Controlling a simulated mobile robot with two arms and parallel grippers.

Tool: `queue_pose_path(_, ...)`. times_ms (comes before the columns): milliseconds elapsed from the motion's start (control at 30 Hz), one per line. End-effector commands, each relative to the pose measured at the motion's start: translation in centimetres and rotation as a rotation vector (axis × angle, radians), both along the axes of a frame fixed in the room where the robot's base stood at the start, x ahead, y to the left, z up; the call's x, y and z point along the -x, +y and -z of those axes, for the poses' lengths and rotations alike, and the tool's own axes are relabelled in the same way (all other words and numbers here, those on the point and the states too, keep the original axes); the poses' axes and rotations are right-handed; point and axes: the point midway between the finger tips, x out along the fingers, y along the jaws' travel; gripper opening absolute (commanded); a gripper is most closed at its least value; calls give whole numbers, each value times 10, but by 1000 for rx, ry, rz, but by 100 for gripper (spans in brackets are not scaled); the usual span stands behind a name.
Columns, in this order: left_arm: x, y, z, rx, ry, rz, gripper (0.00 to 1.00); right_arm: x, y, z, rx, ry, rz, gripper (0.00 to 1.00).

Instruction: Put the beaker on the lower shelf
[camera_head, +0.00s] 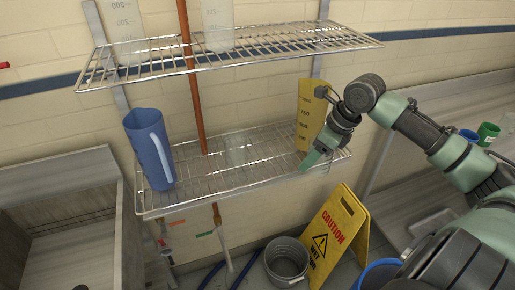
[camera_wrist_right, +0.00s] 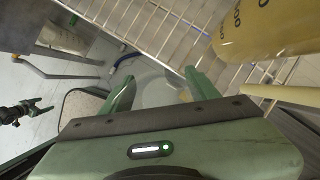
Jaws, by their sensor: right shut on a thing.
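My right gripper (camera_head: 312,160) is at the right front part of the lower wire shelf (camera_head: 205,182), in front of the yellow jug. In the right wrist view its two green fingers (camera_wrist_right: 160,92) are apart, with a clear, see-through beaker (camera_wrist_right: 153,88) between them. The gripper is shut on this beaker, whose outline is faint. In the head view I cannot make out the held beaker for sure. A faint clear vessel (camera_head: 238,150) shows at the middle of the lower shelf. Whether the held beaker touches the wires cannot be told.
A blue jug (camera_head: 148,150) stands at the lower shelf's left end, the yellow jug (camera_head: 311,105) at its right. Two clear graduated vessels (camera_head: 217,28) stand on the upper shelf (camera_head: 290,40). A copper pipe (camera_head: 192,85) rises behind. A caution sign (camera_head: 335,235) and bucket (camera_head: 286,262) stand below.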

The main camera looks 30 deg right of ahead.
Motion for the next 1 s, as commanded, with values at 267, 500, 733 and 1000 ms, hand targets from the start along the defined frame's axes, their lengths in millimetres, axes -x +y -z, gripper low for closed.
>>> queue_pose_path(267, 0, -1, -15, 2, -1, 1, 82, -31, 14, -5, -2, -7, -1, 20)
queue_pose_path(500, 0, -1, -30, 1, -1, 0, 82, -69, 34, -5, -6, -5, 0, 20)
queue_pose_path(733, -1, -1, -44, 1, -2, -1, 82, -114, 57, -4, -1, -2, -2, 20)
queue_pose_path(1000, -1, 1, -49, 0, -2, -2, 82, -137, 68, -2, 0, 0, -2, 20)
